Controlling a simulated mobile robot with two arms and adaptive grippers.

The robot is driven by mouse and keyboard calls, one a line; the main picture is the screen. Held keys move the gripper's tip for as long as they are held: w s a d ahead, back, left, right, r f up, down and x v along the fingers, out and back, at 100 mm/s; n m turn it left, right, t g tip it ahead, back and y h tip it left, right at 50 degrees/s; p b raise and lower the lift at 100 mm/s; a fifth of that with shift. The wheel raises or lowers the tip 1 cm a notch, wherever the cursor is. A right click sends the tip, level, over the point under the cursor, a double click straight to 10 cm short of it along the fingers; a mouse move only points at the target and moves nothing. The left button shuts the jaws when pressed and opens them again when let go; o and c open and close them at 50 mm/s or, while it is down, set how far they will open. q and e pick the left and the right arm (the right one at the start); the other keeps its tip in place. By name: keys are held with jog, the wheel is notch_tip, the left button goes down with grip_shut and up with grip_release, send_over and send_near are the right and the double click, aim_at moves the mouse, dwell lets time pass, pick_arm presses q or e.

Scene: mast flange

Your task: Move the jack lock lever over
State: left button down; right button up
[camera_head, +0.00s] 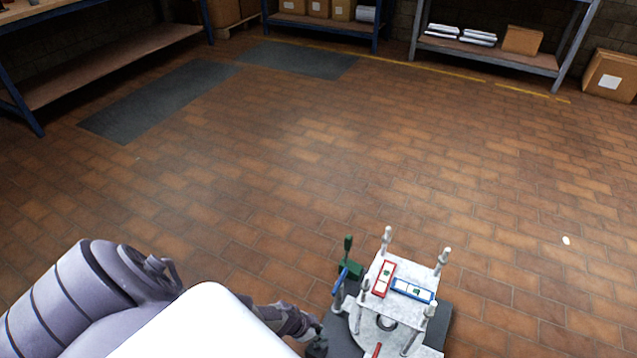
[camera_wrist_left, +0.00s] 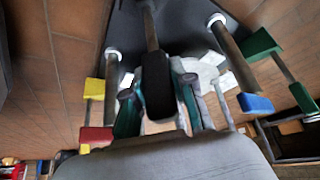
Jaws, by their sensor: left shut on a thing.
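The flange fixture stands at the lower right of the head view, with a white plate (camera_head: 390,310) on a dark base (camera_head: 436,322). My left gripper (camera_head: 318,344) is low at its left side, partly hidden by my own body. In the left wrist view, the left gripper (camera_wrist_left: 160,108) is shut on a dark lever grip (camera_wrist_left: 157,85) on a grey rod (camera_wrist_left: 150,28). I cannot tell from a label which lever is the jack lock lever.
A red level (camera_head: 383,279) and a blue level (camera_head: 412,290) lie on the plate, among upright posts. In the wrist view, yellow (camera_wrist_left: 94,88), red (camera_wrist_left: 96,136), green (camera_wrist_left: 258,46) and blue (camera_wrist_left: 255,103) parts flank the gripper. Open brick floor (camera_head: 270,160) surrounds the fixture.

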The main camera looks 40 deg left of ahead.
pick_arm(q)
jog(key=shift+w, duration=0.15)
jog(key=c, duration=1)
grip_release()
jog(key=shift+o, duration=0.2)
jog(key=shift+a+r, duration=0.1)
